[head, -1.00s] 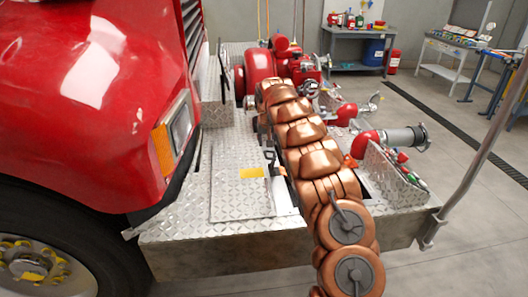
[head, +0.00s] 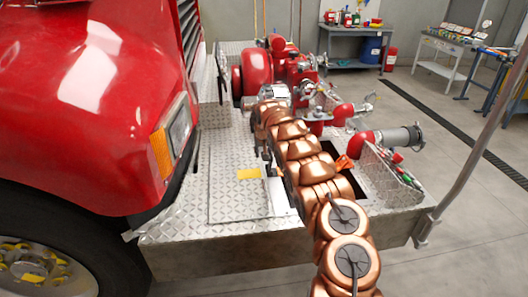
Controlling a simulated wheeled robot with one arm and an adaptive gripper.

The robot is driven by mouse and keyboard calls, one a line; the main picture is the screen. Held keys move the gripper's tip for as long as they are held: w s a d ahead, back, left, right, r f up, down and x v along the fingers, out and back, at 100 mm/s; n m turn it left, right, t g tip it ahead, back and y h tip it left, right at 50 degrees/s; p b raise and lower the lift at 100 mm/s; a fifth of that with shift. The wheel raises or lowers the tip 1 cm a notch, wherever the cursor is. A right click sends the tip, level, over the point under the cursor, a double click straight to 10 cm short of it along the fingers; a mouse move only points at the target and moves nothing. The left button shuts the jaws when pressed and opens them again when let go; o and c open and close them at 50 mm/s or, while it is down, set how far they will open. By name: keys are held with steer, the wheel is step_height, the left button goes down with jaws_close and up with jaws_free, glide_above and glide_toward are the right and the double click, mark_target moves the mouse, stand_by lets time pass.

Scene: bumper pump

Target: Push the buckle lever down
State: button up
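My copper-coloured arm reaches from the bottom of the head view across the diamond-plate bumper deck (head: 222,185). Its far end bends down beside the pump. My gripper (head: 262,141) is mostly hidden behind the arm; only small dark parts show at its left edge, and its fingers cannot be made out. A small dark upright handle (head: 268,158) stands on the deck just left of the arm, close to those dark parts. I cannot tell whether it is the buckle lever or whether anything touches it. No other part is clearly recognisable as the lever.
The red pump (head: 257,72) stands at the back of the deck. A red pipe with a grey hose fitting (head: 395,138) sticks out right. The red truck body (head: 85,100) rises close on the left. A metal pole (head: 470,150) stands at the right.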

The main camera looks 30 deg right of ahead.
steer(key=shift+w+f, duration=0.1)
steer(key=shift+f, duration=0.2)
steer(key=shift+c, duration=0.2)
jaws_close()
stand_by(0.3)
